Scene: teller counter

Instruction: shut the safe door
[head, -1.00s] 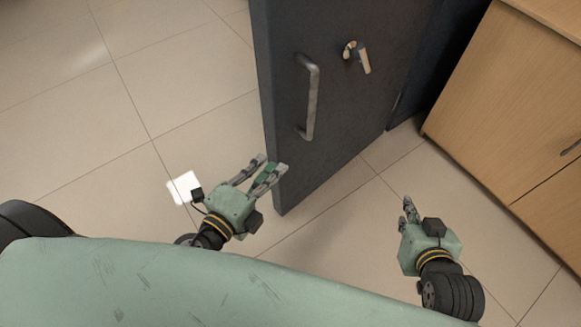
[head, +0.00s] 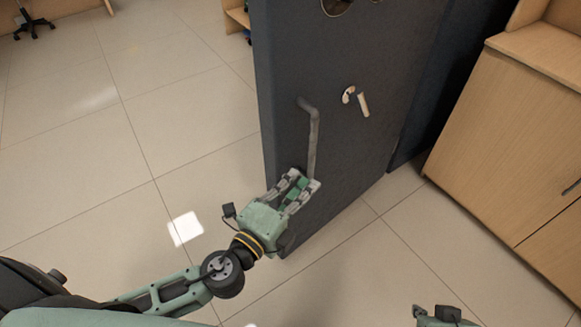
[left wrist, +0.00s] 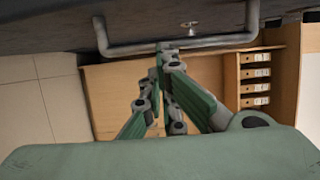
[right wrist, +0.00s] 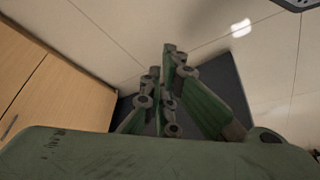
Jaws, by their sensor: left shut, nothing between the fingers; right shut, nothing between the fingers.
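The dark grey safe door (head: 350,150) stands open, swung out over the floor. It has a vertical grey bar handle (head: 314,140) and a small silver lever (head: 362,104) to the handle's right. My left gripper (head: 304,181) is shut and empty, in front of the handle's lower end. In the left wrist view the fingertips (left wrist: 168,50) overlap the handle bar (left wrist: 220,41); I cannot tell if they touch. My right gripper (right wrist: 165,60) is shut and empty; in the head view only its top shows at the bottom edge. The safe's inside is hidden.
A wooden cabinet (head: 510,150) stands right of the door. Tiled floor (head: 120,160) is open on the left. A chair base (head: 33,27) is far at the upper left. Shelves with several binders (left wrist: 256,85) show in the left wrist view.

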